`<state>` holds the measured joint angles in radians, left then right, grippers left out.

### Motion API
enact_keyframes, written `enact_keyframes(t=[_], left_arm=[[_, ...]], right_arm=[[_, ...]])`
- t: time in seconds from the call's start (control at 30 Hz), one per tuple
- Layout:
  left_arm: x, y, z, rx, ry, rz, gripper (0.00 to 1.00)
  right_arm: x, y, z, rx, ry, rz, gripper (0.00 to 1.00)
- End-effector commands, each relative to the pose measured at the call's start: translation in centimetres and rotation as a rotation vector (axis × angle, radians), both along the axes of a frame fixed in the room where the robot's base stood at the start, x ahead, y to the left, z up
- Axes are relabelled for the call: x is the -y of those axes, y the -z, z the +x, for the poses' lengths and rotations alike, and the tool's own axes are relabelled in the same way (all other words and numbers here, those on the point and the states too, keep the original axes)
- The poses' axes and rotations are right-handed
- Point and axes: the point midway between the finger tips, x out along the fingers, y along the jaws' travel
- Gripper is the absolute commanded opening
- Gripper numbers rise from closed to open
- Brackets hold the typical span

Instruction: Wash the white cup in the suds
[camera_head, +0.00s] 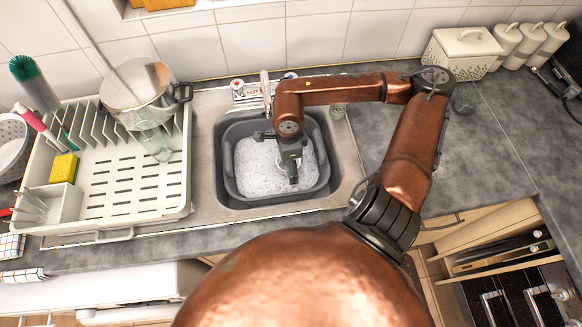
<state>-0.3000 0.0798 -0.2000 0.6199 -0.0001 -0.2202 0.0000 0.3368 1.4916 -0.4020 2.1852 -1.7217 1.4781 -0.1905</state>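A grey plastic basin (229,184) full of white suds (257,165) sits in the steel sink (205,150). My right gripper (292,178) points down over the suds, right of the basin's middle. Its dark fingers are small and seen from above, so I cannot tell whether they are open or shut, or whether they hold anything. I cannot make out a white cup anywhere; the suds and my arm hide part of the basin. My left gripper is not in view.
A white dish rack (118,188) with a pot (137,88), a clear glass (155,142) and a yellow sponge (64,168) stands left of the sink. The faucet (265,90) is behind the basin. A white box (462,52) and canisters stand back right. The right counter (500,140) is mostly clear.

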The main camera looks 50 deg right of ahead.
Motion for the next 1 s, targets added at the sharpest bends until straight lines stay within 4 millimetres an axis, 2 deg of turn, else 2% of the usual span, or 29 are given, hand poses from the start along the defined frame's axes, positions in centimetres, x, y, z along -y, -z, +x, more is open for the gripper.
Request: enact_keyframes(t=[0.1,1.0], left_arm=[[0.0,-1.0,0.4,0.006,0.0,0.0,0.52],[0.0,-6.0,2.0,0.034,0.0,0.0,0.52]], right_arm=[[0.0,-1.8,0.0,0.003,0.0,-0.001,0.16],[0.1,-12.0,0.1,0.003,0.0,-0.001,0.16]])
